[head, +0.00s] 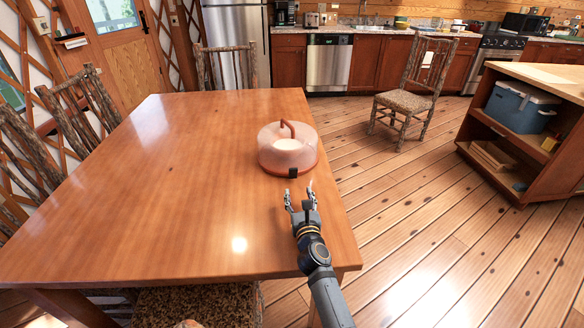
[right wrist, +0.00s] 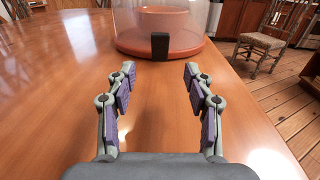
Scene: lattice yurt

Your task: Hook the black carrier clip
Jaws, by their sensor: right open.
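A round cake carrier (head: 287,146) with a clear pinkish dome and a red-brown handle stands near the right edge of the table. Something pale shows inside the dome. The black carrier clip (head: 293,173) is on the near side of its base, facing me. In the right wrist view the clip (right wrist: 160,46) is upright against the red-brown base rim, straight ahead. My right gripper (head: 300,190) is open and empty, just short of the clip and apart from it. In the right wrist view its two fingers (right wrist: 160,72) are spread to either side below the clip. My left gripper is not in view.
The wooden table (head: 150,180) is bare around the carrier. Twig chairs (head: 225,68) stand at its far and left sides. Another chair (head: 408,90) stands on the open floor, and an island shelf with a blue cooler (head: 520,106) is at the right.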

